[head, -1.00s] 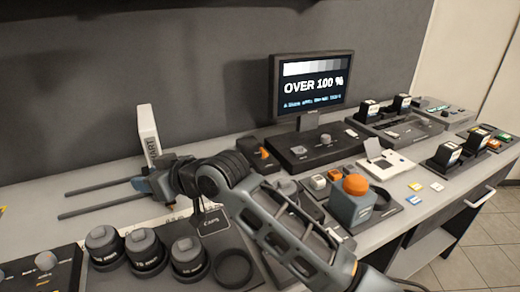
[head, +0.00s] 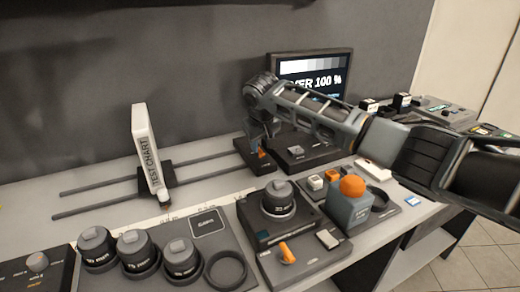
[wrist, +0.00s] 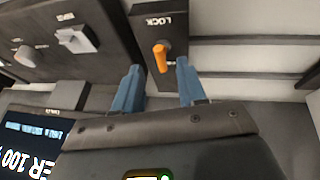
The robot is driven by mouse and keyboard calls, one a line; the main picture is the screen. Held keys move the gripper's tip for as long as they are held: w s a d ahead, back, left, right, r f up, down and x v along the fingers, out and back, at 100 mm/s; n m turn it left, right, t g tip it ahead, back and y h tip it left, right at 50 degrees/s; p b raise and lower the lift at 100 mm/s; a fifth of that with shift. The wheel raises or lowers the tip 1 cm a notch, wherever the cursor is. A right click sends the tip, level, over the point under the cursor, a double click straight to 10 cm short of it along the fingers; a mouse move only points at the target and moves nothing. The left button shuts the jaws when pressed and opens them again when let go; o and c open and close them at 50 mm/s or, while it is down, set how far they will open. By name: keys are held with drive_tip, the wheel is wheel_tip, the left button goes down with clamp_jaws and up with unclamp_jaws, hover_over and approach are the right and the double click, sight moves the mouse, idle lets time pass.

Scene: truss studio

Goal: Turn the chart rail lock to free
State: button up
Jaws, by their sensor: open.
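The chart rail lock is a small dark box (wrist: 155,20) marked LOCK with an orange lever (wrist: 160,55). In the head view the lock box (head: 246,151) stands at the right end of the rails, its orange lever (head: 263,153) partly hidden by my gripper (head: 262,143). In the wrist view my gripper (wrist: 159,66) is open, with one blue finger on each side of the lever's line. The lever shows between the fingertips, with gaps on both sides. I cannot tell how deep the fingers reach around it.
A white test chart (head: 146,150) stands on two dark rails (head: 95,188). A black panel (head: 305,156) with a knob and a switch sits right beside the lock. The monitor (head: 345,65) reads OVER 100 %.

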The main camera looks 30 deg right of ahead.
sight(261, 151)
drive_tip(key=shift+x, duration=2.1)
drive_tip(key=shift+a, duration=0.1)
clamp_jaws()
